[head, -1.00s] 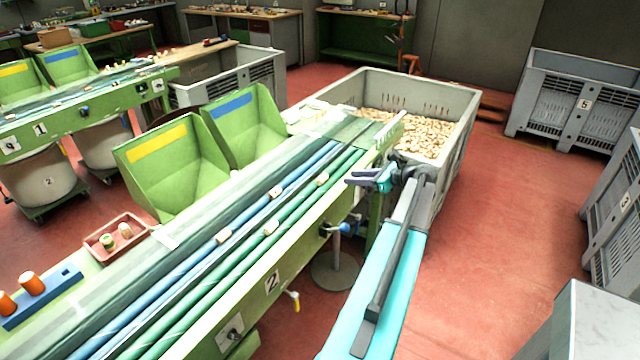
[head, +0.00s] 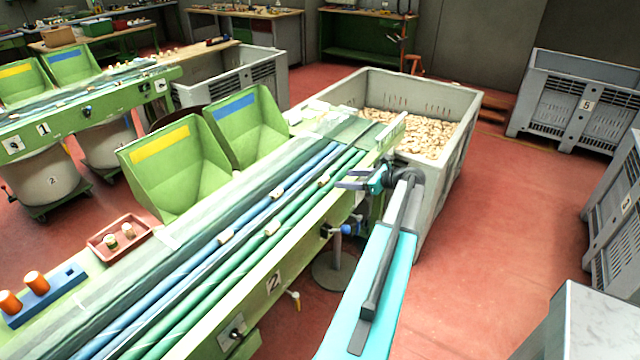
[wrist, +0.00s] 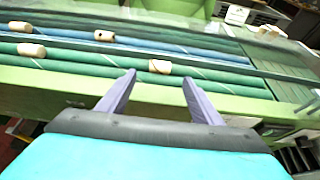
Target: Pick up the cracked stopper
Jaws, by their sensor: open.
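My gripper (head: 343,179) is open and empty, reaching over the near edge of line 2 from the right. In the wrist view its fingertips (wrist: 159,76) are spread, with a pale stopper (wrist: 160,67) on the near green rollers just beyond the gap between them. That stopper also shows in the head view (head: 324,180). Another stopper (head: 272,228) lies on the green rollers. Two more lie on the blue rollers, one farther along (head: 278,193) and one nearer (head: 227,236). The farther one has a dark mark at its end in the wrist view (wrist: 104,35). I cannot clearly make out a crack.
Green bins with yellow (head: 176,165) and blue (head: 244,125) labels stand behind the line. A red tray (head: 96,247) holds stoppers; a blue rack (head: 47,300) holds orange pieces. A grey crate (head: 462,135) of corks stands beyond the arm.

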